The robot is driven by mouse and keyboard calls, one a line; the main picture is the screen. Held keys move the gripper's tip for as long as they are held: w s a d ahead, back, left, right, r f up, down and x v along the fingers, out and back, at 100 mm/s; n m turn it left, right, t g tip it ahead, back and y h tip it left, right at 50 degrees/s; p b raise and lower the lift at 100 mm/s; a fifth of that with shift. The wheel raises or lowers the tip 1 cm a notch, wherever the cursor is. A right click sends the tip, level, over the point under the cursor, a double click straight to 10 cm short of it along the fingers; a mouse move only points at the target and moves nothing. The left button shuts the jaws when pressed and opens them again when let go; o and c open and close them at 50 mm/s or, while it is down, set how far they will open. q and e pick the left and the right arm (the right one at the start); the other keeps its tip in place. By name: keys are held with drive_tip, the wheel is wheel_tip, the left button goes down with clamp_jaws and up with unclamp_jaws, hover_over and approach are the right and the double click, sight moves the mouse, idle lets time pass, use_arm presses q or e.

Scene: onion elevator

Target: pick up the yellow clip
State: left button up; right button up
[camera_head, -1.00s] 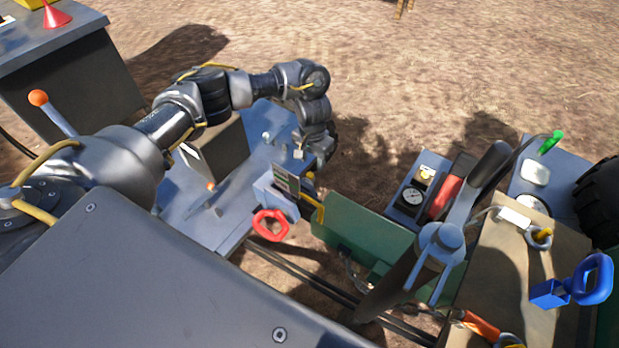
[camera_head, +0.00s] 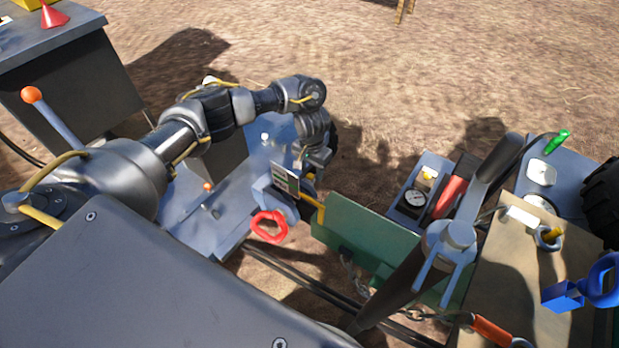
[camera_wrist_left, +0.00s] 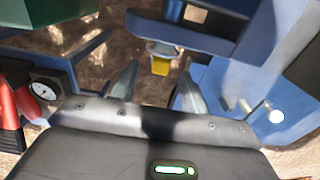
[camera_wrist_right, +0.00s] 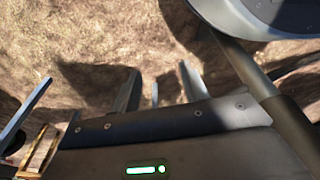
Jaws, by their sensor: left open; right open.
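In the left wrist view a small yellow piece (camera_wrist_left: 160,66), which looks like the yellow clip, sits on a metal fitting under a blue bracket (camera_wrist_left: 180,30). My left gripper (camera_wrist_left: 158,85) is open, and the yellow piece shows between and beyond its fingertips, with no contact visible. In the head view my left gripper (camera_head: 318,158) hangs beside the blue bracket; its fingers are mostly hidden, and I cannot tell which yellow bit there is the clip. My right gripper (camera_wrist_right: 158,88) is open and empty in the right wrist view, over bare ground.
A red ring handle (camera_head: 269,226) hangs below the bracket. A green panel (camera_head: 350,228) stands to its right, with a gauge box (camera_head: 410,208) beyond. A lever with an orange knob (camera_head: 31,95) rises at left. Bare ground lies behind.

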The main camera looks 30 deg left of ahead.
sight(311, 174)
use_arm(q)
drive_tip(key=shift+f+p, duration=0.2)
drive_tip(key=shift+p, duration=0.15)
use_arm(e)
drive_tip(key=shift+d+r, duration=0.15)
drive_tip(key=shift+r, duration=0.2)
idle(0.3)
use_arm(q)
clamp_jaws()
use_arm(e)
drive_tip(key=shift+f, duration=0.1)
use_arm(q)
drive_tip(key=shift+r+b, duration=0.15)
drive_tip(key=shift+b, duration=0.45)
wheel_tip(311, 174, up, 4)
drive_tip(key=p, duration=0.2)
drive_tip(key=shift+r+p, duration=0.25)
drive_tip(key=shift+p, duration=0.15)
wheel_tip(311, 174, up, 6)
drive_tip(key=shift+f+p, duration=0.15)
drive_tip(key=shift+p, duration=1.1)
use_arm(e)
drive_tip(key=s+d+f+g, duration=0.1)
drive_tip(key=s+d+f, duration=0.4)
drive_tip(key=s+f, duration=0.4)
drive_tip(key=shift+s+d+f+h, duration=0.15)
drive_tip(key=shift+s+d+h, duration=0.2)
drive_tip(key=shift+s, duration=0.8)
